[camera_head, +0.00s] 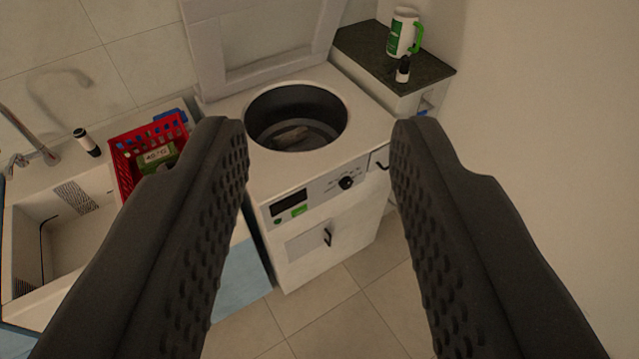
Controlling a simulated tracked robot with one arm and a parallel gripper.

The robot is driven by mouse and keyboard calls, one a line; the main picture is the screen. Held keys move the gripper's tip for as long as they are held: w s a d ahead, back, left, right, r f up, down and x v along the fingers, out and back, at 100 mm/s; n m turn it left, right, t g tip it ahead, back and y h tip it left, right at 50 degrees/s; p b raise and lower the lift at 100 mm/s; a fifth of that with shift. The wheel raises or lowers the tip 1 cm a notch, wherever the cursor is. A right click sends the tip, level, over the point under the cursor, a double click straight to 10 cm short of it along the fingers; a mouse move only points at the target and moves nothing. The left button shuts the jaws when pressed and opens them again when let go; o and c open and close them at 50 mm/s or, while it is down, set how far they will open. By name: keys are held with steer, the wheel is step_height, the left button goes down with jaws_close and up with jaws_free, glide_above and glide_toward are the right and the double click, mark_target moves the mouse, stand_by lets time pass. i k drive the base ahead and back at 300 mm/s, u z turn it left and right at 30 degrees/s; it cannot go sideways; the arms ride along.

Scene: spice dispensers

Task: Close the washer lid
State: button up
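The white washer (360,207) stands ahead in the middle of the view, with a dial, a dark display and a small handle on its front. Its lid (262,42) is open and stands up at the back of the top; its upper edge is cut off by the frame. The round dark drum (297,116) is uncovered, and a brownish object lies inside it. My gripper (318,135) is open and empty, with its two dark fingers wide apart in front of the washer. The left finger hides part of the washer's left side.
A red basket (122,150) with a green box stands left of the washer, beside a sink (75,235) with a faucet. A dark-topped counter (430,66) on the right holds a green-handled mug (402,34) and a small bottle. A wall is at right; tiled floor shows below.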

mark_target(201, 18)
steer(key=i, duration=0.9)
steer(key=u, duration=2.25)
steer(key=k, duration=0.65)
steer(key=z, duration=1.3)
steer(key=i, duration=0.35)
steer(key=u, duration=0.05)
